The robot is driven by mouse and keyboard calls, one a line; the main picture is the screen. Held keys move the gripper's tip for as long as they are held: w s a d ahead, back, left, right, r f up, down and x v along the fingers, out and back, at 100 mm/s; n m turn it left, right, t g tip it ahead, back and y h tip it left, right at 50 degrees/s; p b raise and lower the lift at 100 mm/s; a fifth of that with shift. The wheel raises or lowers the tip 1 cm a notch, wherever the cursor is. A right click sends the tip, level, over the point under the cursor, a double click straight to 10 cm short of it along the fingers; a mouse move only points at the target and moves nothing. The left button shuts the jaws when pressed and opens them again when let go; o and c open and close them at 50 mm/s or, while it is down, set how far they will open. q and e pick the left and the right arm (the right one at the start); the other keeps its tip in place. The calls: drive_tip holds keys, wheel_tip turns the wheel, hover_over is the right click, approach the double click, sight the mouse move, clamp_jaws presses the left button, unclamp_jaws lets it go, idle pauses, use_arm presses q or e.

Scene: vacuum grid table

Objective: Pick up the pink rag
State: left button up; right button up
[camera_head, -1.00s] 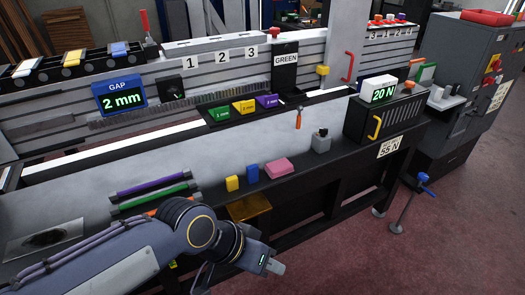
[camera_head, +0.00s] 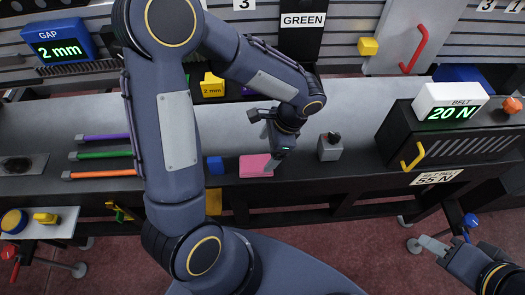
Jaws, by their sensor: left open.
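The pink rag (camera_head: 256,169) lies flat on the front ledge of the grey table, right of the blue block (camera_head: 215,165). My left gripper (camera_head: 272,160) points down at the rag's right side, with its fingertips at or just above it. It is open. The arm covers part of the table to the left, and I cannot tell whether a finger touches the rag. My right gripper (camera_head: 434,246) is at the lower right, away from the rag, in front of the table. Its jaw gap is not clear.
A small grey block with a dark knob (camera_head: 330,147) stands close to the right of my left gripper. The black box (camera_head: 445,135) with a yellow handle is further right. Purple, green and orange rods (camera_head: 105,155) lie at the left.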

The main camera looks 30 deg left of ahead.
sight(257, 163)
use_arm(q)
drive_tip(key=shift+w+d+f, duration=0.2)
drive_tip(key=shift+w+f, duration=0.15)
drive_tip(key=shift+w, duration=0.05)
drive_tip(key=shift+f, duration=0.3)
drive_tip(key=x, duration=0.3)
drive_tip(key=a+p+x, duration=0.1)
drive_tip(key=x, duration=0.2)
drive_tip(key=shift+s, duration=0.2)
drive_tip(key=shift+a+f, duration=0.15)
drive_tip(key=shift+f, duration=0.25)
use_arm(e)
drive_tip(key=shift+w+r, duration=0.25)
drive_tip(key=shift+r, duration=0.4)
use_arm(q)
drive_tip(key=shift+f+b, duration=0.2)
drive_tip(key=shift+b, duration=0.2)
use_arm(e)
drive_tip(key=shift+f, duration=0.4)
use_arm(q)
drive_tip(key=c, duration=1.1)
drive_tip(key=shift+r, duration=0.1)
use_arm(e)
drive_tip(key=shift+r, duration=0.15)
